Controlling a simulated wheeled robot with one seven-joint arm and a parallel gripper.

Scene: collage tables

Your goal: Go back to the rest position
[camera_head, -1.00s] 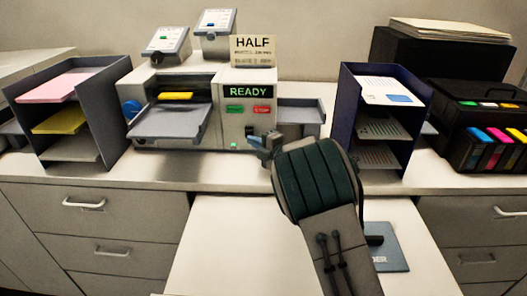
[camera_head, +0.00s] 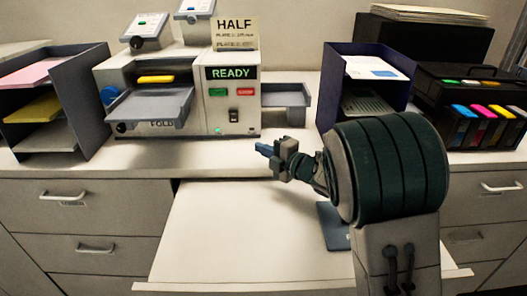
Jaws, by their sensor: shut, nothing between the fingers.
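My gripper (camera_head: 265,150) is near the middle of the view, at the end of my dark green and grey arm, which comes in from the lower right. Its blue fingertips point left and are together, with nothing seen between them. The gripper is in front of the folding machine (camera_head: 216,118) and apart from it, over the front edge of the counter and the pulled-out white surface. The machine has a green READY display (camera_head: 232,73), a HALF sign (camera_head: 234,34) on top and a yellow piece (camera_head: 156,79) above its grey feed tray (camera_head: 147,105).
A paper rack (camera_head: 84,85) stands at left, and a blue rack (camera_head: 327,78) at right. A black ink-bottle case (camera_head: 445,130) is far right. A small output tray (camera_head: 286,96) juts from the machine. The white pull-out surface (camera_head: 230,235) is mostly clear; a blue folder (camera_head: 331,228) lies partly behind my arm.

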